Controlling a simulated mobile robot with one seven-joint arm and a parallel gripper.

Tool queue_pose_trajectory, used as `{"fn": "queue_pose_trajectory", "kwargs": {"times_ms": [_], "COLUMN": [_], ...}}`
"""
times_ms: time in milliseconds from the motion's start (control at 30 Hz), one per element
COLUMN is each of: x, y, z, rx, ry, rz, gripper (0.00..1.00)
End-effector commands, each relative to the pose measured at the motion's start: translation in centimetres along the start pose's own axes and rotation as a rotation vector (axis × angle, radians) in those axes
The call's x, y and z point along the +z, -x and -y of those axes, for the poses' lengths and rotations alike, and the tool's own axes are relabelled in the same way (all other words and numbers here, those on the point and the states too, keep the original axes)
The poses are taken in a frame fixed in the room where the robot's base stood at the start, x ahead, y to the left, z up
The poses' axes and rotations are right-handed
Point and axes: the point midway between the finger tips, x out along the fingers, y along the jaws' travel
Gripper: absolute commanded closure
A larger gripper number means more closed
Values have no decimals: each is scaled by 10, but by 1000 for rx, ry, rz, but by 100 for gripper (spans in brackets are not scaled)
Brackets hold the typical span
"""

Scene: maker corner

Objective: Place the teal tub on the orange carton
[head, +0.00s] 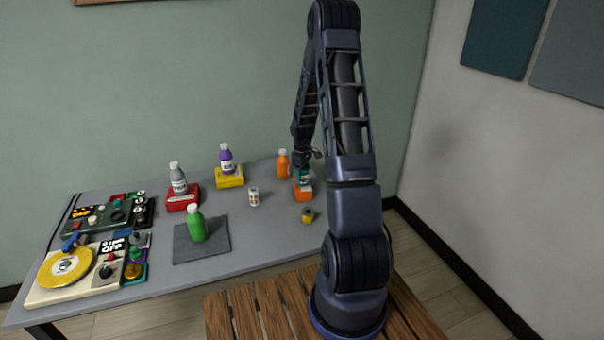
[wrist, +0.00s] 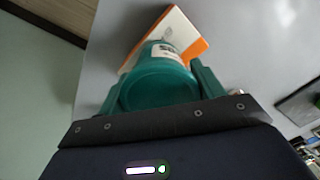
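The teal tub (wrist: 158,90) with a white label is between the two fingers of my gripper (head: 303,168), which look closed against its sides. In the head view, the tub (head: 302,175) shows small under my gripper, at the top of the orange carton (head: 303,192). In the wrist view, the orange and white carton (wrist: 190,36) shows just beyond the tub, partly hidden by it. I cannot tell whether the tub's base touches the carton.
An orange bottle (head: 283,164) stands close left of the carton. A small yellow and dark item (head: 308,215) lies in front, and a white labelled jar (head: 254,197) stands to the left. A green bottle (head: 196,224) stands on a dark mat (head: 214,250).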

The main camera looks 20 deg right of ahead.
Motion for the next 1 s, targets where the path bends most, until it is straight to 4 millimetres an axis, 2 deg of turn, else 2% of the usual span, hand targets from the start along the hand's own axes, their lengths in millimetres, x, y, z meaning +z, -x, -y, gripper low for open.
{"fn": "queue_pose_trajectory", "kwargs": {"times_ms": [33,100,367,500,667,1000], "x": [0,0,0,0,0,0], "y": [0,0,0,7,30,94], "z": [0,0,0,0,-1,0], "rx": [0,0,0,1,3,2], "ry": [0,0,0,-1,-1,-1], "rz": [0,0,0,-1,-2,-1], "gripper": [23,12,12,12,12,12]}}
